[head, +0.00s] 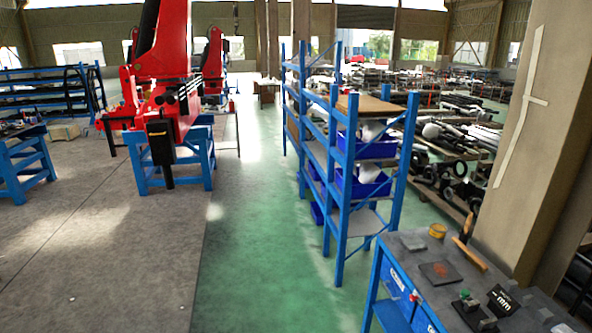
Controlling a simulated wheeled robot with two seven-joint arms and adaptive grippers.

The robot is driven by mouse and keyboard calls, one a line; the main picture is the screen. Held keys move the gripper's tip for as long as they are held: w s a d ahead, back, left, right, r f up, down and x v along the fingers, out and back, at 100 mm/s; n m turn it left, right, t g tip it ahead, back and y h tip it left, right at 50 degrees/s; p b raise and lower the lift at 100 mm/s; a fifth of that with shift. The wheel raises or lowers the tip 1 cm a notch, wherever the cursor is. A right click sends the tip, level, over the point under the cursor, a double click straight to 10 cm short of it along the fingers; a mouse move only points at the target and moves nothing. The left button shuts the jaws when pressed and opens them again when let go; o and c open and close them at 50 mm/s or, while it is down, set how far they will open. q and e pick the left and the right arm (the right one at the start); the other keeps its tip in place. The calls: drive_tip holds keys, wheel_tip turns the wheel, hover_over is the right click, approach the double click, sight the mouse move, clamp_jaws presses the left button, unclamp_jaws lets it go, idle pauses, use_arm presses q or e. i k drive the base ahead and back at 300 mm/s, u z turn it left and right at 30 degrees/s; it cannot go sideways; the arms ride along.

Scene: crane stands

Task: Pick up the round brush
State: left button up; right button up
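I cannot make out the round brush for certain. On the dark top of the blue workbench (405,268) at the lower right lie several small things. One is a short yellow round object (438,230) near the back edge. Beside it is a brown, wood-coloured object (470,254) lying slantwise, with an upright brown piece (467,228) at its far end. They are too small to tell whether one is a brush. Neither of my grippers is in view.
The bench also carries a dark flat plate (440,273) and a black sign (502,300). A blue shelf rack (342,190) with blue bins stands behind it. A beige pillar (545,130) rises at right. The green floor (250,260) is clear. A red crane (160,85) rests on blue stands.

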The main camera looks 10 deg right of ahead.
sight(467, 224)
drive_tip(key=i, duration=0.55)
drive_tip(key=u, duration=0.95)
drive_tip(key=i, duration=1.9)
drive_tip(key=z, duration=3.45)
